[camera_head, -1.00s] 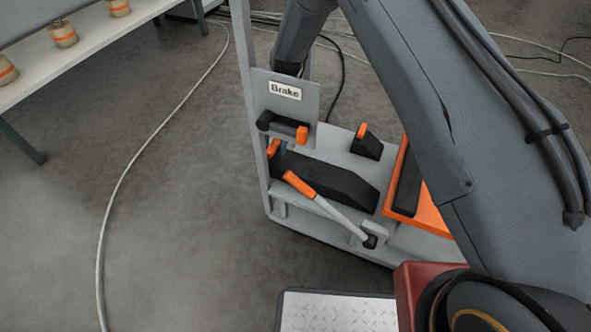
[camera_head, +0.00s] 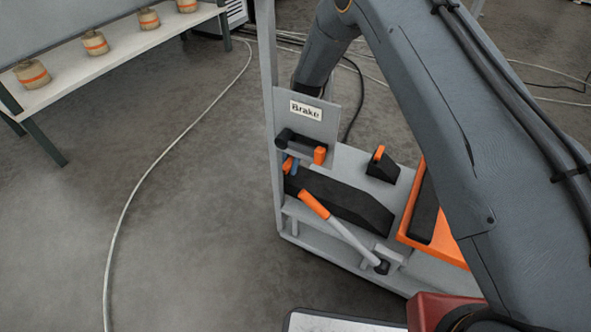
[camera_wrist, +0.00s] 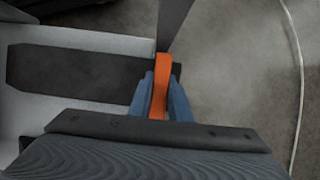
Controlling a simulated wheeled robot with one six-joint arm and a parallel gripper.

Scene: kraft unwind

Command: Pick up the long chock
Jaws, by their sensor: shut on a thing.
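The long chock (camera_head: 345,203) is a long black wedge lying along the grey stand. Its upright orange handle (camera_head: 287,165) is at its left end, beneath the panel marked "Brake". In the wrist view the chock's black body (camera_wrist: 80,73) extends to the left. My gripper (camera_wrist: 160,90) has its blue fingers on both sides of the orange handle and is shut on it. In the head view only a bit of blue finger (camera_head: 294,167) shows beside the handle; the panel hides most of the gripper. I cannot tell whether the chock is clear of the stand.
The "Brake" panel (camera_head: 306,118) and stand post (camera_head: 269,110) rise close to my gripper. A lever (camera_head: 345,236) with an orange grip crosses before the chock. A shorter black chock (camera_head: 382,168) and an orange tray (camera_head: 455,245) are to the right. A cable (camera_head: 128,205) crosses the floor.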

